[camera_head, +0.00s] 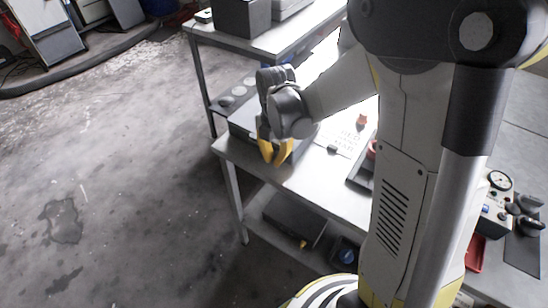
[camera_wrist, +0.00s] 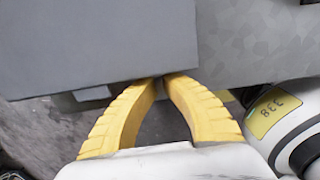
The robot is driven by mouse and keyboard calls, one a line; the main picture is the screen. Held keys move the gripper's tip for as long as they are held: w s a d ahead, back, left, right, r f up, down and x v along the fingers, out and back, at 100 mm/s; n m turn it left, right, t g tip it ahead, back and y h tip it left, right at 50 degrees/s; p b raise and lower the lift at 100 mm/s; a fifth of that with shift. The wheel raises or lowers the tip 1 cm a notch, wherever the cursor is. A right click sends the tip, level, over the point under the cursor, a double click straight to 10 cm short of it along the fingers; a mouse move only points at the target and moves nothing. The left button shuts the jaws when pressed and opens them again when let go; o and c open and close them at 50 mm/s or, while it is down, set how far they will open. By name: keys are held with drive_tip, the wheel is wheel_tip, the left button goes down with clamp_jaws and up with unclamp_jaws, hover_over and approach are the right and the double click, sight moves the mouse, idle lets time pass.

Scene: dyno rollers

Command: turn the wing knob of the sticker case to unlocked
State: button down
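The sticker case is probably the dark, flat box (camera_head: 243,121) at the left end of the metal bench in the head view, partly hidden by my wrist. My gripper (camera_head: 273,161) points down at the box's front side. In the wrist view a large grey panel, likely the case (camera_wrist: 95,45), fills the upper left. My gripper's yellow fingers (camera_wrist: 161,79) come together at the panel's lower edge, with their tips close together and partly hidden. The wing knob does not show in either view, and I cannot tell whether anything is between the tips.
The metal bench (camera_head: 345,192) carries a sheet with printed text (camera_head: 345,139), a small red item (camera_head: 361,120) and a dark tray (camera_head: 359,175). A dark case (camera_head: 294,217) lies on the lower shelf. The floor left of the bench is clear.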

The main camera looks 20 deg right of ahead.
drive_tip(key=shift+d, duration=0.15)
drive_tip(key=shift+d+t+y, duration=0.1)
drive_tip(key=shift+t+y, duration=0.4)
drive_tip(key=shift+t, duration=0.3)
drive_tip(key=t+y+b, duration=0.1)
drive_tip(key=t, duration=0.1)
drive_tip(key=shift+d+f+t+y+b, duration=0.1)
drive_tip(key=shift+t+y+b, duration=0.2)
drive_tip(key=shift+y+b, duration=0.1)
drive_tip(key=shift+t+y+b, duration=0.3)
drive_tip(key=shift+t+y, duration=0.7)
drive_tip(key=shift+t, duration=0.6)
drive_tip(key=c, duration=1.6)
unclamp_jaws()
drive_tip(key=shift+o, duration=0.2)
drive_tip(key=shift+d, duration=0.1)
